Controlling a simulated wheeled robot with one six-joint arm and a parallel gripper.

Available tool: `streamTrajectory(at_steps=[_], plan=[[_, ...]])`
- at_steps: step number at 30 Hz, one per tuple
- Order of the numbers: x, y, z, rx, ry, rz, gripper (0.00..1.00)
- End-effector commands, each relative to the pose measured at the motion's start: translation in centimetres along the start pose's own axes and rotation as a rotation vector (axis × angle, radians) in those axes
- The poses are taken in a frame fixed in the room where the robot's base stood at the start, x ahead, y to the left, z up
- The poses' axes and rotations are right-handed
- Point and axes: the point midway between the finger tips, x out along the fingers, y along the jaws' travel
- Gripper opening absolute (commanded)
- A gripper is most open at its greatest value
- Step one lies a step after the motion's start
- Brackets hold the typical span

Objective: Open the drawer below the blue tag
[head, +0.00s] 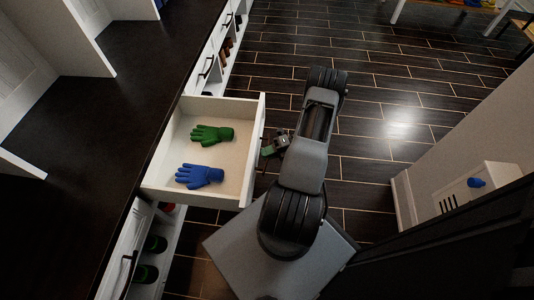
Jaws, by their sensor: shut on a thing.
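A white drawer (248,178) stands pulled out from the dark-topped cabinet on the left in the head view. A green glove (210,135) and a blue glove (199,175) lie flat inside it. My gripper (267,150) is at the outer side of the drawer's front panel, shut on its handle. The handle is mostly hidden by my gripper and the panel. I cannot make out a blue tag on the cabinet.
Closed drawers with a dark handle (207,67) and open cubbies with shoes (150,272) line the cabinet. The dark tiled floor (385,115) is clear beyond my arm. A low white unit with a blue item (476,182) stands at the right wall.

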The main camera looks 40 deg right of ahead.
Motion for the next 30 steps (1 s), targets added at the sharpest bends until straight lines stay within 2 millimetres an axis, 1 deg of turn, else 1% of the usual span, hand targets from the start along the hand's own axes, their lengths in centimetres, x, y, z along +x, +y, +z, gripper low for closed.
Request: streamTrajectory(at_steps=[1, 2, 9, 17, 20, 23, 30], plan=[[-0.1, 0.0, 0.1, -0.002, 0.000, -0.002, 0.00], [-0.1, 0.0, 0.1, -0.002, 0.000, -0.002, 0.14], [-0.1, 0.0, 0.0, -0.001, -0.002, -0.001, 0.37], [-0.2, 0.0, 0.0, 0.000, -0.002, -0.001, 0.38], [-0.8, 0.0, 0.0, 0.000, -0.003, -0.001, 0.38], [-2.2, 0.1, 0.0, -0.001, -0.006, 0.000, 0.38], [-7.2, 0.1, 0.0, -0.001, -0.006, -0.001, 0.38]])
